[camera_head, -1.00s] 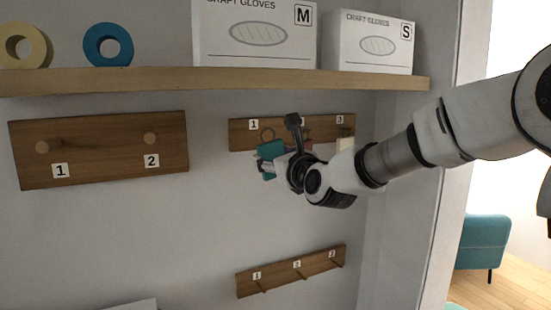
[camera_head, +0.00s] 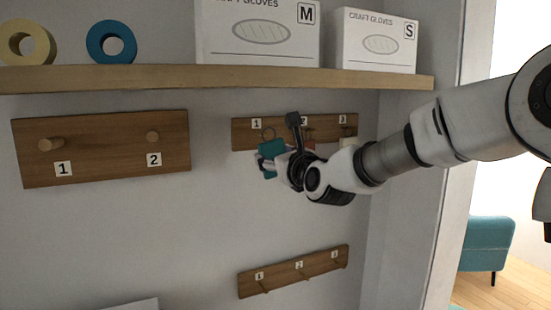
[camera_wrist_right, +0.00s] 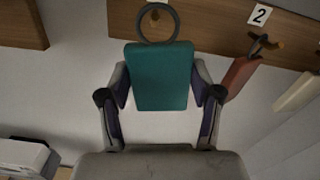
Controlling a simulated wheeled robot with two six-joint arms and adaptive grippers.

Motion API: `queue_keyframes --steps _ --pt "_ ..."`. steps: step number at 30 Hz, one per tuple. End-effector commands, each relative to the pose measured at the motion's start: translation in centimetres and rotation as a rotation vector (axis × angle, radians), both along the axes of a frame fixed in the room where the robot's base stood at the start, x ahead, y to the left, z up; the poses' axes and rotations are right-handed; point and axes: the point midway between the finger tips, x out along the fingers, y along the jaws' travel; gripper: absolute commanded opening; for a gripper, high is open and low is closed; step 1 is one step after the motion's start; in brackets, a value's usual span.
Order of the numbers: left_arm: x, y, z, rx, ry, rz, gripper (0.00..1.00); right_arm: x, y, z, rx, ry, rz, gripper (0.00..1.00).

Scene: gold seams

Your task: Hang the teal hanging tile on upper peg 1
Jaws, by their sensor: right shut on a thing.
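The teal hanging tile (camera_wrist_right: 160,78) has a dark ring (camera_wrist_right: 175,18) at its top. My right gripper (camera_wrist_right: 160,95) is shut on the tile's sides, one finger on each side. In the head view the teal tile (camera_head: 271,149) is in front of the upper rack (camera_head: 243,134), just below its label 1. In the right wrist view the ring lies over upper peg 1 (camera_wrist_right: 156,14), whose end shows inside the ring. I cannot tell whether the peg passes through the ring or they touch. My left gripper is not in view.
A red tile (camera_wrist_right: 238,76) hangs on upper peg 2 and a cream tile (camera_wrist_right: 298,92) is to its right. A lower rack (camera_head: 292,271) has several empty pegs. A shelf (camera_head: 215,80) with boxes juts out above. A larger board (camera_head: 101,148) is at left.

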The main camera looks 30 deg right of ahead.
Motion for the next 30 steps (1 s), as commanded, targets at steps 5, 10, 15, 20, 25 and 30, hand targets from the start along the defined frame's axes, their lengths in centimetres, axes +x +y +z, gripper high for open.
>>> queue_keyframes --steps 5,10,15,20,25,30 --pt "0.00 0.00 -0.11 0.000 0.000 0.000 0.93 -0.01 0.00 0.05 0.000 -0.001 0.000 0.25" --pt "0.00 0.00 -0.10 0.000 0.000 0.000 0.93 -0.01 0.00 0.06 0.000 -0.001 0.000 0.25" --pt "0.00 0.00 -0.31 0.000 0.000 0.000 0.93 -0.02 0.00 -0.03 0.000 -0.001 0.000 0.25" --pt "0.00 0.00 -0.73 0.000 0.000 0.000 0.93 -0.02 -0.01 -0.05 0.000 -0.001 -0.001 0.25" --pt "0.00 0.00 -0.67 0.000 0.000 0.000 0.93 -0.02 -0.01 0.07 0.000 -0.001 -0.001 0.25" --pt "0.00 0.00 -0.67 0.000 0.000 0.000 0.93 -0.03 -0.01 0.07 0.000 -0.001 -0.001 0.25"
